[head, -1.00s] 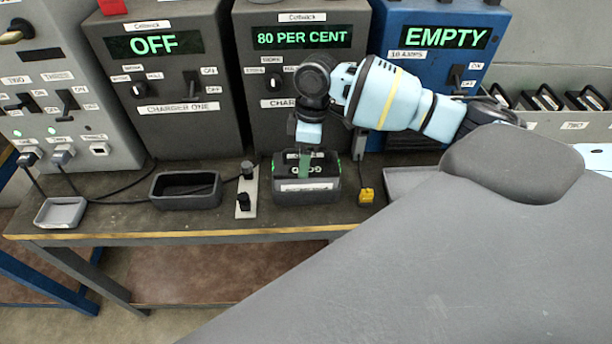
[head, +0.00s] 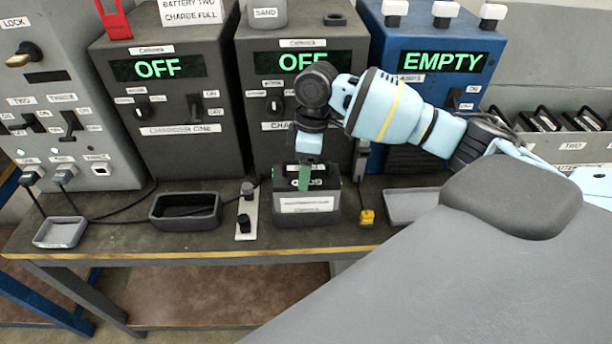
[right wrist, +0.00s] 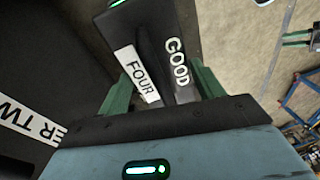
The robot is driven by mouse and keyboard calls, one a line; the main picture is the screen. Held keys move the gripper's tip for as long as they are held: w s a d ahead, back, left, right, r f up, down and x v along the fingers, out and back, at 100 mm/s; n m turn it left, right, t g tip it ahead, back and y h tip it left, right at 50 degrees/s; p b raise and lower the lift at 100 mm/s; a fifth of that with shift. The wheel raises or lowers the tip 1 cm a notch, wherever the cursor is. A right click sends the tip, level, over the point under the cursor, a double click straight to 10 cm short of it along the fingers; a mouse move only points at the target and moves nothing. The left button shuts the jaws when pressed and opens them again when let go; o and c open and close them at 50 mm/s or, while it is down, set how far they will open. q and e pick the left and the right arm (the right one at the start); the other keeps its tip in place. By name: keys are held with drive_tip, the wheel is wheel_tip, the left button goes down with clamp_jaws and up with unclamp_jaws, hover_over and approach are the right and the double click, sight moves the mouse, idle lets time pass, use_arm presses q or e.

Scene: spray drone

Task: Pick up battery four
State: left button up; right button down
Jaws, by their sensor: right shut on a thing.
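Battery four (head: 318,206) is a dark block with a white front label, at the front of charger two on the bench. In the right wrist view its top (right wrist: 160,45) reads FOUR and GOOD. My right gripper (head: 304,178) comes down on it from above. Its green fingers (right wrist: 160,92) are shut on the raised part of the battery's top, one on each side. I cannot tell whether the battery's underside is clear of the bench.
The charger behind the battery (head: 272,102) shows OFF, as does charger one (head: 168,110). The blue charger (head: 425,30) reads EMPTY. On the bench are an empty black tray (head: 186,224), a switch strip (head: 247,228), a yellow plug (head: 367,217) and a grey tray (head: 405,219).

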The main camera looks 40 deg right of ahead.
wheel_tip(320, 180, up, 7)
drive_tip(key=shift+w+r, duration=0.1)
drive_tip(key=shift+r, duration=0.1)
idle(0.3)
